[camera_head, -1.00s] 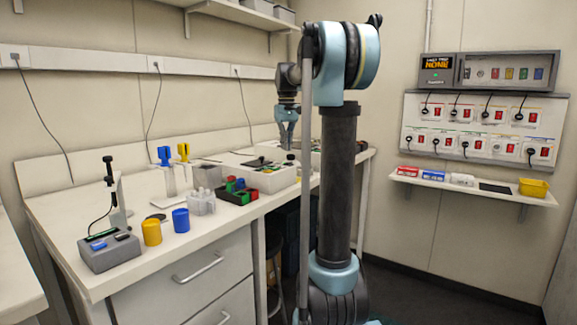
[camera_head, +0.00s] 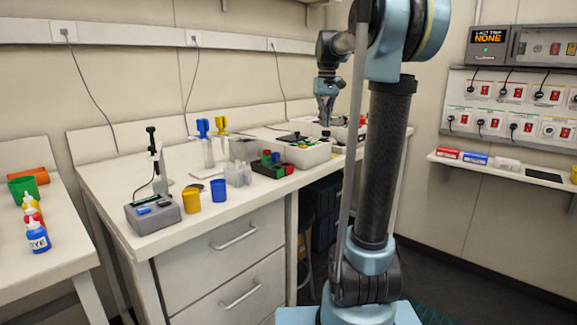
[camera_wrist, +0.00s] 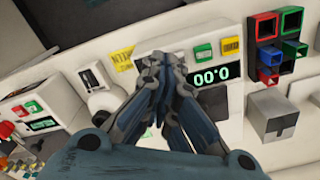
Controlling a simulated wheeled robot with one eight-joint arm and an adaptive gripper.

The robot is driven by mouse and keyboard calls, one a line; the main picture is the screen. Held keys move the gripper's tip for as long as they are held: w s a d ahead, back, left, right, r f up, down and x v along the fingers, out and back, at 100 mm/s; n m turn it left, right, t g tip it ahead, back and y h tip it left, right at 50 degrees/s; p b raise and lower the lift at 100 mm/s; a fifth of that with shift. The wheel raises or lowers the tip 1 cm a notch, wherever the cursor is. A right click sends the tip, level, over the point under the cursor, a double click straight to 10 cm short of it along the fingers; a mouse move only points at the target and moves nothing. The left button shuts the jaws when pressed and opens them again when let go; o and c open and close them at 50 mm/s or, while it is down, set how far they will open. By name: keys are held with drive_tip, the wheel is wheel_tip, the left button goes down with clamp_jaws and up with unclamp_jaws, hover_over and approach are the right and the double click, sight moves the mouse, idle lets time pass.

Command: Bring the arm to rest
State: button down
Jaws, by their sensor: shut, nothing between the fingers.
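My gripper (camera_head: 325,107) hangs from my folded arm above the far part of the long bench (camera_head: 115,183). In the wrist view my gripper (camera_wrist: 172,72) has its fingers together, with nothing between them. Below and beyond the fingers there is a white device with a green display (camera_wrist: 211,77) reading 0.00. No object is held.
On the bench stand a grey stand device (camera_head: 153,212), a yellow cup (camera_head: 191,201), a blue cup (camera_head: 218,190) and a white bin (camera_head: 304,154). A side table at left holds a blue bottle (camera_head: 38,238). A wall shelf (camera_head: 500,170) is at right.

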drive_tip(key=s+f+m+t, duration=0.2)
drive_tip(key=s+f, duration=2.8)
drive_tip(key=s, duration=0.3)
drive_tip(key=shift+s+d+f, duration=0.2)
drive_tip(key=shift+d+f, duration=0.1)
drive_tip(key=shift+d, duration=0.1)
drive_tip(key=shift+w+f, duration=0.2)
drive_tip(key=shift+w, duration=0.2)
